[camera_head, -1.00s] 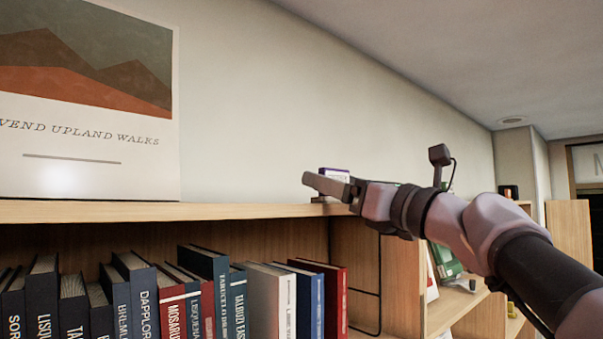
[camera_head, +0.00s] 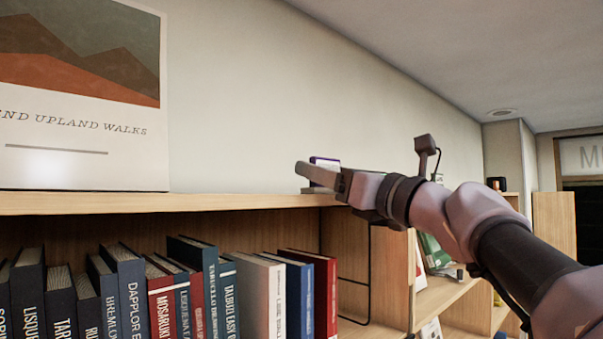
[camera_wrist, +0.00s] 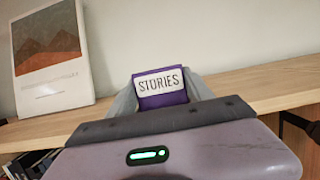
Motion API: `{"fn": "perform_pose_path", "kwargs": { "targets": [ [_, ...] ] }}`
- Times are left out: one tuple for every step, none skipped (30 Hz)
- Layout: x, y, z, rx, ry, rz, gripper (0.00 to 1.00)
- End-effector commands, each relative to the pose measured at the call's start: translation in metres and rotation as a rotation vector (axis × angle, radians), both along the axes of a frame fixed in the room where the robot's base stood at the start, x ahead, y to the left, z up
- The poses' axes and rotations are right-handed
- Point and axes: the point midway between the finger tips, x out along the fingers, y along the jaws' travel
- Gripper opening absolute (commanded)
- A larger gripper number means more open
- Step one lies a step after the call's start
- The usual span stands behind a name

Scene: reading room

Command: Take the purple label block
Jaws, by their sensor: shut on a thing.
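The purple label block (camera_wrist: 163,98) has a white face reading "STORIES". In the wrist view it sits between the two fingers of my gripper (camera_wrist: 165,92), which is shut on it. In the head view my gripper (camera_head: 318,172) is at the top board of the bookcase, near its right end. Only the top of the purple block (camera_head: 325,161) shows there, behind the near finger. Whether the block still touches the board cannot be told.
The bookcase's top board (camera_head: 220,203) runs below my gripper. A framed poster (camera_head: 80,110) leans against the wall at the left. Several books (camera_head: 125,290) stand on the shelf below. Another shelf with items (camera_head: 435,290) is at the right. The board between poster and gripper is clear.

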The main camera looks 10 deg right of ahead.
Motion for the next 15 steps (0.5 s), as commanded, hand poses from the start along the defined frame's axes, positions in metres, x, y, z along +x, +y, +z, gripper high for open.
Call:
{"fn": "perform_pose_path", "kwargs": {
  "targets": [
    [0.000, 0.000, 0.004, 0.000, 0.000, 0.000, 0.19],
    [0.000, 0.000, 0.006, 0.000, 0.000, 0.000, 0.19],
    [0.000, 0.000, 0.009, 0.001, 0.001, 0.000, 0.19],
    [0.000, 0.000, 0.011, 0.001, 0.001, 0.000, 0.19],
    [0.000, 0.000, 0.013, 0.001, 0.001, 0.000, 0.19],
    [0.000, 0.000, 0.014, 0.001, 0.000, 0.000, 0.19],
    [0.000, 0.000, 0.014, 0.000, 0.000, 0.000, 0.19],
    [0.000, 0.000, 0.014, 0.000, 0.000, 0.000, 0.19],
    [0.000, 0.000, 0.014, 0.000, 0.000, 0.000, 0.19],
    [0.000, 0.000, 0.013, 0.000, 0.000, 0.000, 0.19],
    [0.000, 0.000, 0.013, 0.000, 0.000, 0.000, 0.19],
    [0.000, 0.000, 0.013, 0.000, 0.000, 0.000, 0.19],
    [0.000, 0.000, 0.013, 0.000, 0.000, 0.000, 0.19],
    [0.000, -0.001, 0.013, 0.000, 0.000, 0.000, 0.19],
    [-0.002, -0.002, 0.013, 0.000, -0.001, -0.001, 0.19]
  ]
}}
